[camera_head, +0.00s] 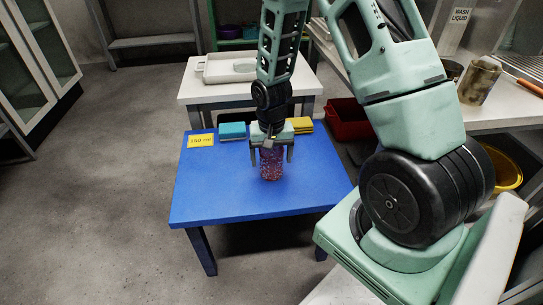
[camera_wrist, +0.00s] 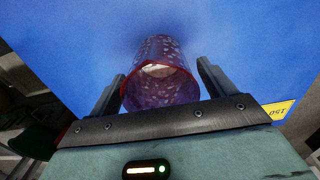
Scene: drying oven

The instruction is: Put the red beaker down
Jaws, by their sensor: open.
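The red beaker (camera_head: 271,163), speckled and see-through, stands on the blue table (camera_head: 215,195). In the wrist view the beaker (camera_wrist: 160,80) shows between the two fingers, with its red rim toward the camera. My gripper (camera_head: 271,158) points down over the beaker from above. In the wrist view the fingers of my gripper (camera_wrist: 162,88) are open, one on each side of the beaker. A gap shows beside the right finger; whether the left finger touches the glass I cannot tell.
A yellow "150 ml" label (camera_head: 201,140), a teal block (camera_head: 232,131) and a yellow block (camera_head: 301,125) lie along the table's back edge. A white table with a tray (camera_head: 222,76) stands behind. The blue table's left and front are clear. A red bin (camera_head: 346,117) is at right.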

